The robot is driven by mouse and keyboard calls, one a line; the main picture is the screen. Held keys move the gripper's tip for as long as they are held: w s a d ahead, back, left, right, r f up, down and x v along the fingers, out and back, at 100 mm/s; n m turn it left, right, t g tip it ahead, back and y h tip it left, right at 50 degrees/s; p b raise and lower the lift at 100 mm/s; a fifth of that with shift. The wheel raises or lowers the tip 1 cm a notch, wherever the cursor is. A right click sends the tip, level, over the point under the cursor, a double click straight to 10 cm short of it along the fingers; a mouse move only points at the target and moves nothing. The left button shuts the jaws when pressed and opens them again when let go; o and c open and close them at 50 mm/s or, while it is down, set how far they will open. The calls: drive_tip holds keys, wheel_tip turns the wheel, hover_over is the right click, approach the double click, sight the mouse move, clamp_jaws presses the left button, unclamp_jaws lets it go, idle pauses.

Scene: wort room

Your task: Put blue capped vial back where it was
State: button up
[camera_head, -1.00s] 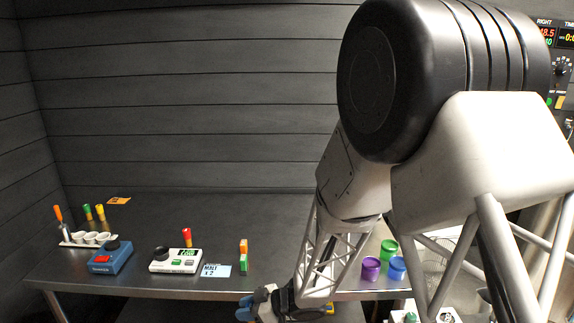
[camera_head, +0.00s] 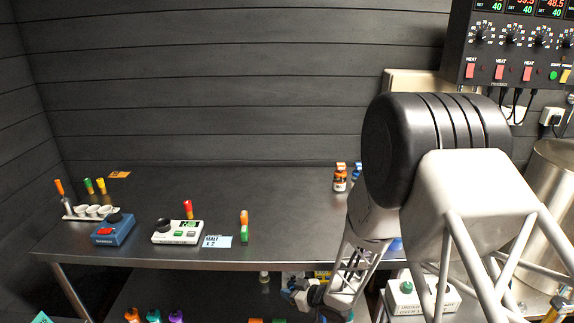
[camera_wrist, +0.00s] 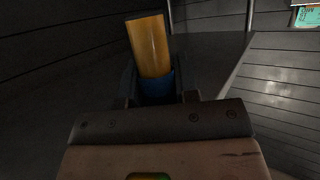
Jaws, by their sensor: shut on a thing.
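The blue capped vial (camera_wrist: 148,45) is in the wrist view, with an amber-yellow body and its blue cap (camera_wrist: 157,85) between my fingers. My gripper (camera_wrist: 157,88) is shut on the cap end, and the body sticks out beyond the fingertips, slightly tilted. In the head view my gripper (camera_head: 300,292) is low, below the front edge of the table; the vial cannot be made out clearly there. A white rack (camera_head: 76,217) stands at the table's left end, with white round openings and orange, yellow and green topped vials by it, far left of my gripper.
A blue device (camera_head: 113,231), a white meter (camera_head: 176,232) with a red-topped vial, a card (camera_head: 218,241) and an orange-green item (camera_head: 244,227) line the table's front. Colored bottles (camera_head: 153,316) sit below. A brown bottle (camera_head: 340,181) stands at the back right. The table's middle is clear.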

drive_tip(key=w+d+f+m+t+h, duration=0.6)
drive_tip(key=w+d+f+m+h, duration=0.5)
drive_tip(key=w+d+f, duration=0.4)
drive_tip(key=shift+d+f, duration=0.5)
drive_tip(key=shift+d, duration=0.55)
